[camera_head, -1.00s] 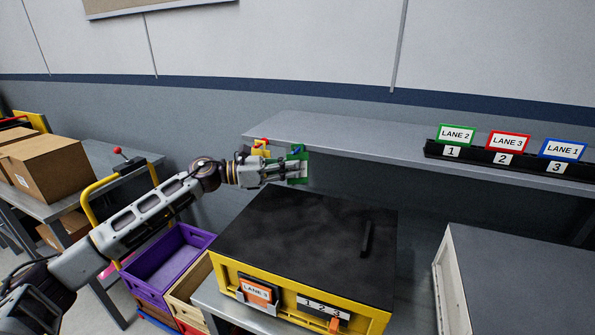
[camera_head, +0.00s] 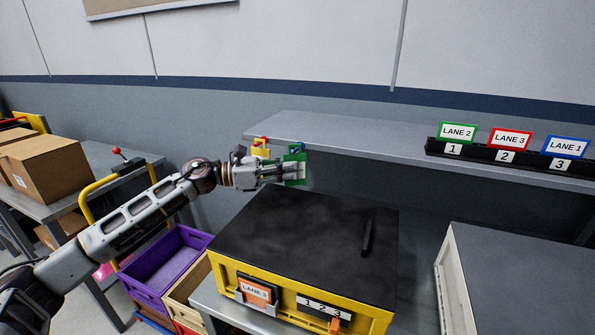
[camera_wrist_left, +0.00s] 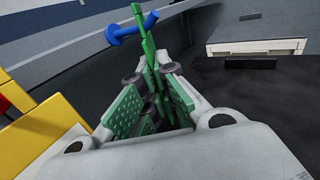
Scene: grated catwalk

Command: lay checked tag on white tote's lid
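My left gripper (camera_head: 296,172) is at the near edge of the back shelf, with its fingers at an upright green piece (camera_head: 298,157), which may be the tag. In the left wrist view, a thin green piece (camera_wrist_left: 146,38) rises between the fingers (camera_wrist_left: 150,85), seen nearly edge-on; a blue peg (camera_wrist_left: 124,32) is beside its top. I cannot tell whether the fingers grip it, and no checked pattern is clear. The white tote (camera_head: 447,285) with a flat dark grey lid (camera_head: 530,275) stands at lower right, its lid bare where visible. My right gripper is not seen.
A yellow tote (camera_head: 370,317) with a black lid holding a dark bar (camera_head: 367,238) stands below the gripper. A yellow piece with a red top (camera_head: 261,149) is left of the green one. Lane signs (camera_head: 510,140) stand on the shelf (camera_head: 400,150) at right.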

